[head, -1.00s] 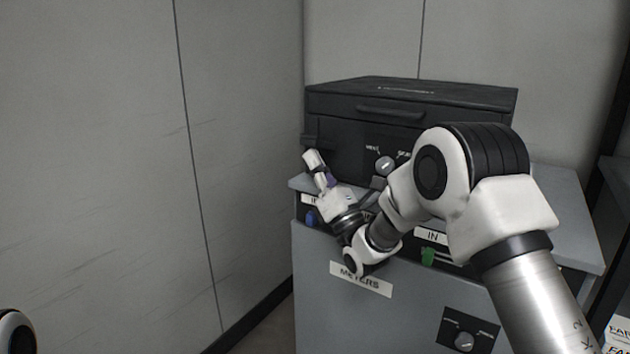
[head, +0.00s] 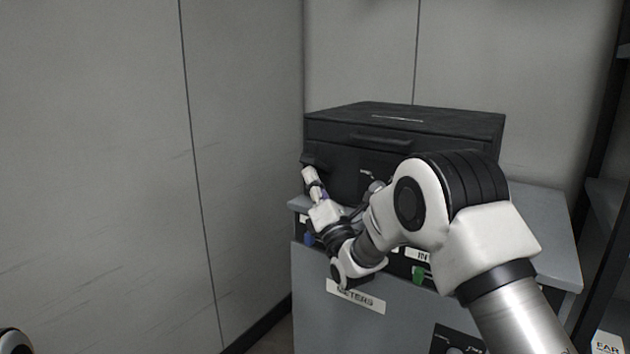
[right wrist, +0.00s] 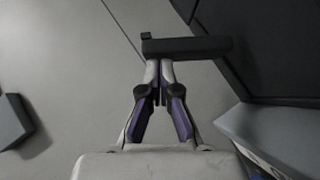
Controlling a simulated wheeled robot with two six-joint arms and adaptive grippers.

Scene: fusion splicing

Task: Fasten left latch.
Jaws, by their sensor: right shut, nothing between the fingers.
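The left latch (head: 314,160) is a dark block sticking out at the left end of the black case's (head: 345,165) front. In the right wrist view the latch (right wrist: 187,47) is a dark bar lying across the ends of my fingers. My right gripper (head: 308,174) is shut and empty, its tips just below the latch; it also shows in the right wrist view (right wrist: 159,68). The tips look against or very close to the bar; I cannot tell if they touch. My left gripper is out of view.
The case stands on a grey cabinet (head: 545,225) with a label plate (head: 356,296) on its front. A grey wall (head: 240,120) is to the left with free room before it. Shelving (head: 605,205) stands at the right edge. My right arm hides part of the case front.

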